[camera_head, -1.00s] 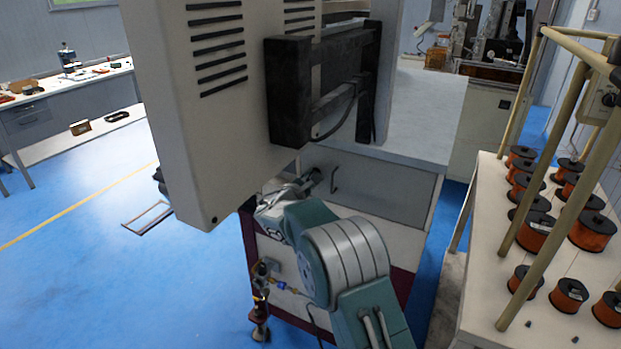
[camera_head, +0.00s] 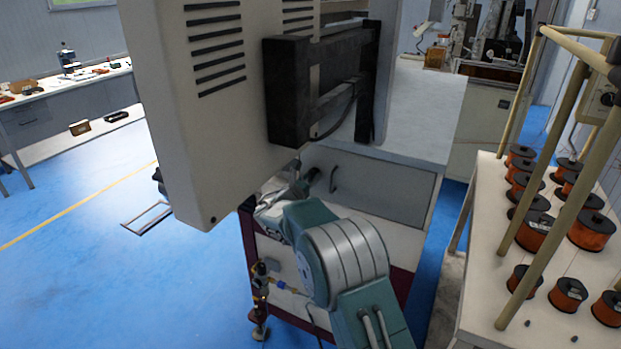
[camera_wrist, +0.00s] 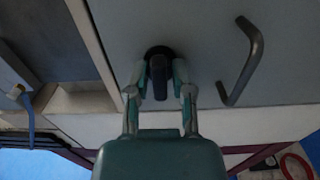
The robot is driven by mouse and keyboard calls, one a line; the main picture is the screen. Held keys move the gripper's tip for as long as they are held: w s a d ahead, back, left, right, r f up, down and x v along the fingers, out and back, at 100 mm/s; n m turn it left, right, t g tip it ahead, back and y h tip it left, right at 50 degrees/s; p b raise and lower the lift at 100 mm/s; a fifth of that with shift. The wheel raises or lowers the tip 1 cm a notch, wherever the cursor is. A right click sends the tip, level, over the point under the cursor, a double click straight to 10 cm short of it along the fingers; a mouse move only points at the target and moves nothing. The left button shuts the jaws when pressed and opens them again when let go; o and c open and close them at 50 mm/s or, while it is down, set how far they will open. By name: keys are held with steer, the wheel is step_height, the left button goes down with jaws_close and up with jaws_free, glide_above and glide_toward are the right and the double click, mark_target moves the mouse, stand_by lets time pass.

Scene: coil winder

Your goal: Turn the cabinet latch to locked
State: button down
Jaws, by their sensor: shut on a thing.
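The cabinet door (camera_head: 385,195) is a grey panel under the machine top. It also fills the upper part of the wrist view (camera_wrist: 205,50). The latch (camera_wrist: 158,75) is a small dark knob on the door, with its lever pointing down in the wrist view. My gripper (camera_wrist: 159,92) is shut on the latch, one finger on each side of it. In the head view my gripper (camera_head: 301,187) is at the left part of the door, small and partly hidden behind my arm.
A dark bar handle (camera_wrist: 240,62) stands out from the door just right of the latch. A large beige vented box (camera_head: 225,110) hangs over my arm at the left. A table with copper wire spools (camera_head: 532,230) stands at the right. Blue floor (camera_head: 80,270) is open at the left.

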steer(key=shift+f, duration=0.1)
stand_by(0.4)
steer(key=c, duration=0.7)
jaws_free()
steer(key=shift+a, duration=0.1)
steer(key=shift+s+a, duration=0.15)
steer(key=shift+s, duration=0.05)
steer(key=v, duration=1.1)
steer(key=shift+s+a, duration=0.15)
steer(key=shift+a, duration=0.05)
